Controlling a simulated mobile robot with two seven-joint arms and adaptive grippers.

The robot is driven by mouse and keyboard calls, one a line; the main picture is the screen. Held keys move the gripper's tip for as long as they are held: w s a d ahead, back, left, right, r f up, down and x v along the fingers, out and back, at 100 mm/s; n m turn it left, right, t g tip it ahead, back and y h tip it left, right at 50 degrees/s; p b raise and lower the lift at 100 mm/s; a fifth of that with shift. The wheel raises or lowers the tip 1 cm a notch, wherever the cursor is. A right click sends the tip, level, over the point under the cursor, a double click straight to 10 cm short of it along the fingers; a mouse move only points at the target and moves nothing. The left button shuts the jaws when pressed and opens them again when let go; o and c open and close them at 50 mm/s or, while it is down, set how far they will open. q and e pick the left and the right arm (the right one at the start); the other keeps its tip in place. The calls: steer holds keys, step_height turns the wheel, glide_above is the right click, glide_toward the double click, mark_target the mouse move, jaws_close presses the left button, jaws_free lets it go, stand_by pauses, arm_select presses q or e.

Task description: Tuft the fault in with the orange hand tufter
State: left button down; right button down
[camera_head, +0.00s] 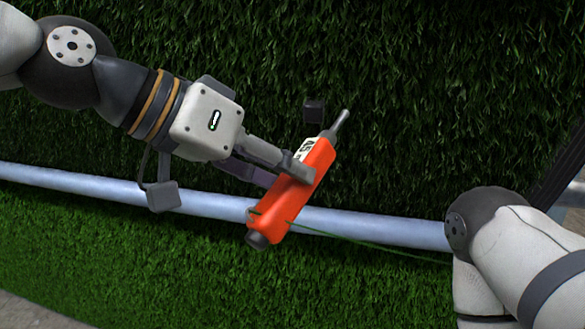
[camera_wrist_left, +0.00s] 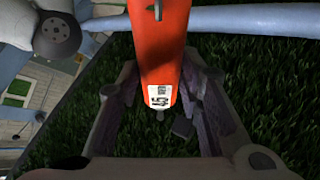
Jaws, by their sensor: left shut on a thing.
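The orange hand tufter (camera_head: 298,190) is held by my left gripper (camera_head: 290,177), which is shut around the middle of its body. The tufter is tilted, with its grey metal tip pointing up and right and its dark end cap low on the left. A white label sits near the tip end. In the left wrist view the tufter (camera_wrist_left: 165,50) stands between the fingers of my left gripper (camera_wrist_left: 165,100). A green strand (camera_head: 370,243) runs from the tufter to the right. My right gripper is out of view.
Dark upright turf (camera_head: 430,90) fills the back, and brighter turf (camera_head: 120,250) hangs below a pale horizontal bar (camera_head: 370,226). My right arm is at the lower right.

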arm_select(q)
steer(key=w+a, duration=0.2)
steer(key=a, duration=0.4)
steer(key=shift+a+r, duration=0.15)
steer(key=shift+a, duration=0.05)
stand_by(0.7)
steer(key=s+a+f, duration=0.2)
steer(key=s, duration=0.5)
steer(key=shift+a+f, duration=0.15)
steer(key=w+a+f+n+t, duration=0.1)
steer(key=a+f, duration=0.4)
steer(key=f, duration=0.4)
steer(key=a+f+n+t, duration=0.1)
steer(key=a+f, duration=0.4)
steer(key=f, duration=0.5)
steer(key=shift+w+a+y, duration=0.35)
steer(key=shift+w+y, duration=0.05)
